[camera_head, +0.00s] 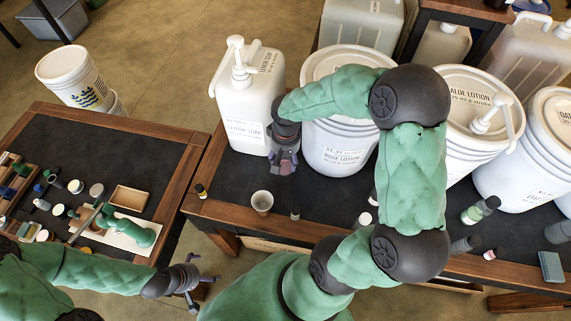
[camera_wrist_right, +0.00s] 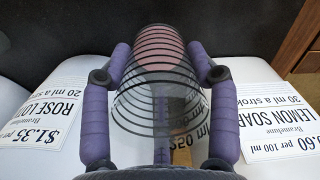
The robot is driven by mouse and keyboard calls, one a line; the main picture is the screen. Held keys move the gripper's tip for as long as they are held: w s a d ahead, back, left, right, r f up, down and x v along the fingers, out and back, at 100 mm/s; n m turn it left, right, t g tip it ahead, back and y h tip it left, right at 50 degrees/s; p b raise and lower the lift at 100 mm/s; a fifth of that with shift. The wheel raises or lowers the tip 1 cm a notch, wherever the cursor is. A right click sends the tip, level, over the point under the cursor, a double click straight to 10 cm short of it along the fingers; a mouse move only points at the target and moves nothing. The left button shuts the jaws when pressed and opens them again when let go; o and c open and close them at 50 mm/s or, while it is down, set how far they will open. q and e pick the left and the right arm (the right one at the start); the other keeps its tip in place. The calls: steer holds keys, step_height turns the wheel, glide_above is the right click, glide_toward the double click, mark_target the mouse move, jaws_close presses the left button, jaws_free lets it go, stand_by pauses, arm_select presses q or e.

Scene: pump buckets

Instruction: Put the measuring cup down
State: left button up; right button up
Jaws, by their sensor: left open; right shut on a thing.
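The measuring cup (camera_wrist_right: 158,85) is clear with black ring marks and a "250" marking, and pink shows at its far end. In the right wrist view the fingers of my right gripper (camera_wrist_right: 162,75) press on it from both sides. In the head view my right gripper (camera_head: 286,163) hangs between the lemon soap jug (camera_head: 247,115) and the rose lotion bucket (camera_head: 335,150), above the dark table top (camera_head: 235,180). My left gripper (camera_head: 187,282) is open and empty, low beside the left table.
A small pale cup (camera_head: 262,201) and small bottles (camera_head: 295,213) stand near the table's front edge. The aloe lotion bucket (camera_head: 460,110) stands to the right, partly behind my arm. The left table holds a wooden tray (camera_head: 128,197) and several small pots.

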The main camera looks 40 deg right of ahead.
mark_target(285, 166)
steer(key=shift+w+d+f, duration=0.1)
steer(key=shift+f, duration=0.2)
step_height(285, 166, down, 4)
steer(key=shift+r+b, duration=0.15)
steer(key=shift+b, duration=0.55)
steer(key=shift+f, duration=0.65)
steer(key=shift+f+b, duration=0.85)
steer(key=shift+f, duration=1.3)
steer(key=shift+f, duration=0.1)
steer(key=o, duration=0.8)
steer(key=shift+f, duration=0.1)
steer(key=o, duration=0.5)
steer(key=shift+r, duration=0.2)
